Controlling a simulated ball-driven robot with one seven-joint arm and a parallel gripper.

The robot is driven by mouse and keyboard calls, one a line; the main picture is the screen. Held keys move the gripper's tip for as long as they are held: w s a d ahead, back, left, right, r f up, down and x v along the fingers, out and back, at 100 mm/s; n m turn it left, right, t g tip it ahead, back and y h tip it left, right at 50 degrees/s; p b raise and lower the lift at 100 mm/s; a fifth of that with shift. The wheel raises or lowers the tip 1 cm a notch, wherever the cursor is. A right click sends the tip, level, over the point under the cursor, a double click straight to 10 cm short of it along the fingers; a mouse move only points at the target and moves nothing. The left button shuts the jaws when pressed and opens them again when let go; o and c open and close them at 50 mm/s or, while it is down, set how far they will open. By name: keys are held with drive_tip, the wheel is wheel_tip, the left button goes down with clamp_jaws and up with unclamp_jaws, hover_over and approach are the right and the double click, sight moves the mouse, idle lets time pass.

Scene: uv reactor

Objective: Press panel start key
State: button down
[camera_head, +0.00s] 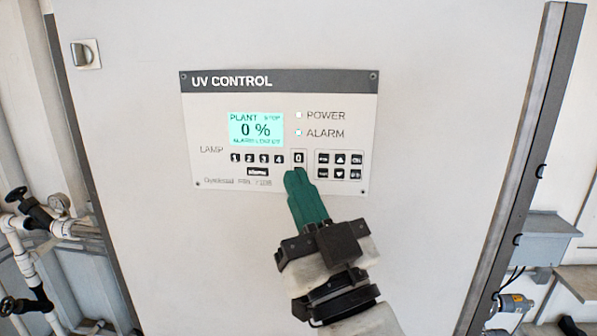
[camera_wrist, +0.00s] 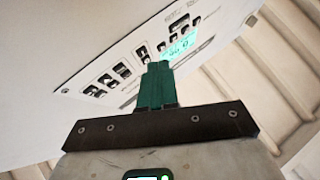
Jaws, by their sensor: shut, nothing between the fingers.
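The UV CONTROL panel (camera_head: 220,110) is fixed on a light cabinet door. Its lit display (camera_head: 256,129) reads PLANT, what looks like STOP, and 0 %. Below are number keys 1 to 4, a key marked 0 (camera_head: 299,158) and a group of small arrow and text keys (camera_head: 340,165). My gripper (camera_head: 295,174) has green fingers, shut and empty, with the tips just below the 0 key. I cannot tell whether they touch the panel. In the wrist view the fingertips (camera_wrist: 158,66) overlap the panel near the display (camera_wrist: 181,46). No key label reading start is legible.
The cabinet door (camera_head: 440,130) is flat and clear around the panel. A latch (camera_head: 86,54) sits at its upper left. Pipes with black valve handles (camera_head: 30,208) stand at the left, and a grey box (camera_head: 545,240) is at the right.

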drive_tip(key=shift+w, duration=0.1)
idle(0.7)
drive_tip(key=shift+w, duration=0.3)
drive_tip(key=shift+w, duration=0.25)
idle(0.6)
drive_tip(key=shift+s, duration=0.7)
drive_tip(key=shift+s+a+b, duration=0.1)
drive_tip(key=shift+s+b, duration=0.75)
drive_tip(key=shift+s, duration=1.65)
